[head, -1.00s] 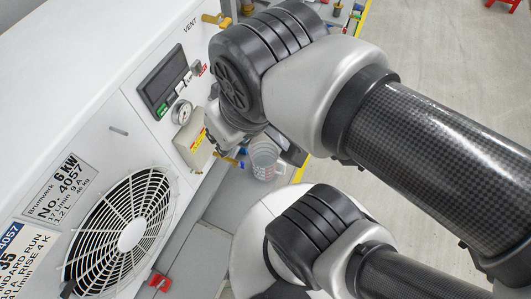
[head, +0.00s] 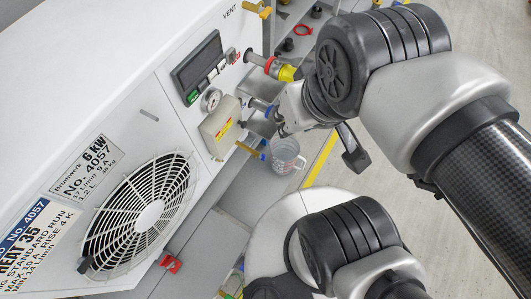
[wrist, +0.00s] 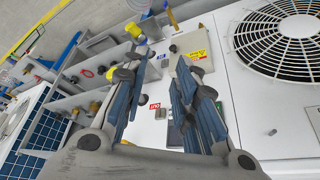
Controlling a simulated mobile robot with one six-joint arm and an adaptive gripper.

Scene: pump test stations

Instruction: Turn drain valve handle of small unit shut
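A brass-yellow lever (head: 249,151), which looks like the drain valve handle, sticks out low on the front of the white unit (head: 150,118), just below the beige box. It also shows at the top of the wrist view (wrist: 172,18). A clear jug (head: 285,157) sits beside and below it. My gripper (wrist: 158,60) is open and empty, with its two blue-grey fingers apart and pointing toward the lower part of the panel. In the head view, my wrist covers most of the gripper, right of the panel. The lever lies beyond the fingertips, apart from them.
A grille fan (head: 140,208) is at lower left. Open floor (head: 390,165) lies to the right.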

